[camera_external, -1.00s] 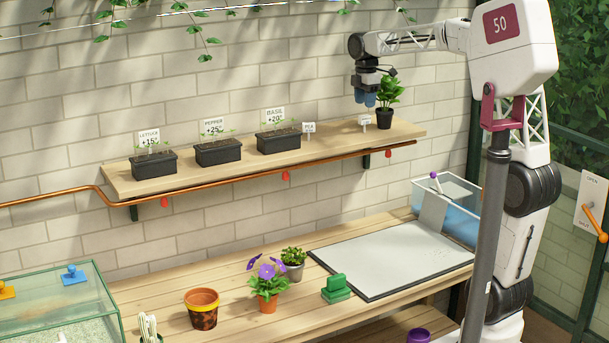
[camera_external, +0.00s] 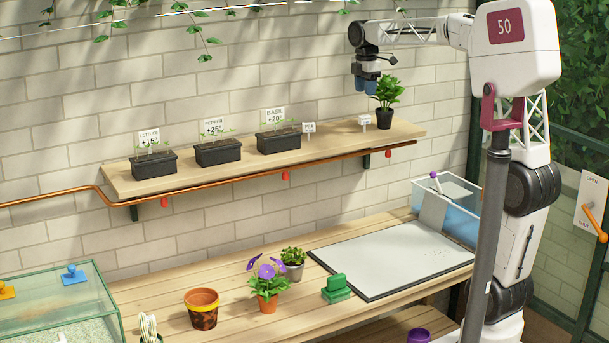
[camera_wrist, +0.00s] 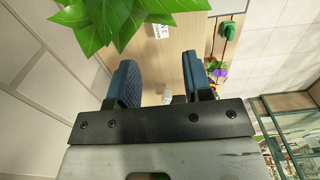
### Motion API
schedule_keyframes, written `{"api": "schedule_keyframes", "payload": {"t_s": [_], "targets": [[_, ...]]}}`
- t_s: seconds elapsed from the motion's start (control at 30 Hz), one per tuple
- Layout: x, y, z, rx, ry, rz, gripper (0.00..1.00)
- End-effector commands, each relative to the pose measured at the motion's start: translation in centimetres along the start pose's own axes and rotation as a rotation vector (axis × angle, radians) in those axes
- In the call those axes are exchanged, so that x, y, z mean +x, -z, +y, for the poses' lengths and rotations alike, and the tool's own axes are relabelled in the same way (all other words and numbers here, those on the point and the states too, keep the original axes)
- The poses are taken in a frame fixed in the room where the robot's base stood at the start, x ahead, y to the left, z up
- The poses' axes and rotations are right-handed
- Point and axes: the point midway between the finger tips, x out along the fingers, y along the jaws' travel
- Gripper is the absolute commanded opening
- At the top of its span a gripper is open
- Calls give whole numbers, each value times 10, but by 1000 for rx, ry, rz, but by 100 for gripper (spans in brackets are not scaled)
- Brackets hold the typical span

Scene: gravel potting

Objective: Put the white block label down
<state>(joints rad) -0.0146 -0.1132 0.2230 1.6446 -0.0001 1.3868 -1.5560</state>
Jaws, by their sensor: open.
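The white block label (camera_external: 364,120) stands on the wooden shelf (camera_external: 345,139), just left of the leafy green potted plant (camera_external: 386,95). A white label with dark marks also shows in the wrist view (camera_wrist: 161,31), lying beyond the fingertips on the wood. My gripper (camera_external: 365,83) hangs above the label, apart from it. Its two blue fingers (camera_wrist: 158,72) are spread with nothing held. A second small white label (camera_external: 309,127) stands farther left on the shelf.
Black seedling trays (camera_external: 278,141) with signs line the shelf to the left. The plant's leaves (camera_wrist: 105,18) are close to my gripper in the wrist view. A copper pipe (camera_external: 240,177) runs along the shelf's front.

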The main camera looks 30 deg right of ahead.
Motion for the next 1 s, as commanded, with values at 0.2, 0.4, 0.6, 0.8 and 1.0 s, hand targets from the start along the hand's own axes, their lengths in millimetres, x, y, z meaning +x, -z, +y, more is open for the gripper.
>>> {"api": "schedule_keyframes", "payload": {"t_s": [0.2, 0.4, 0.6, 0.8, 1.0], "targets": [[0, 0, 0, 1, 0, 0, 46], [3, -1, -11, 45, -7, 0, 46], [13, -3, -49, 196, -30, 2, 46], [35, -6, -108, 439, -63, 12, 46], [65, -8, -171, 701, -100, 33, 46]]}}
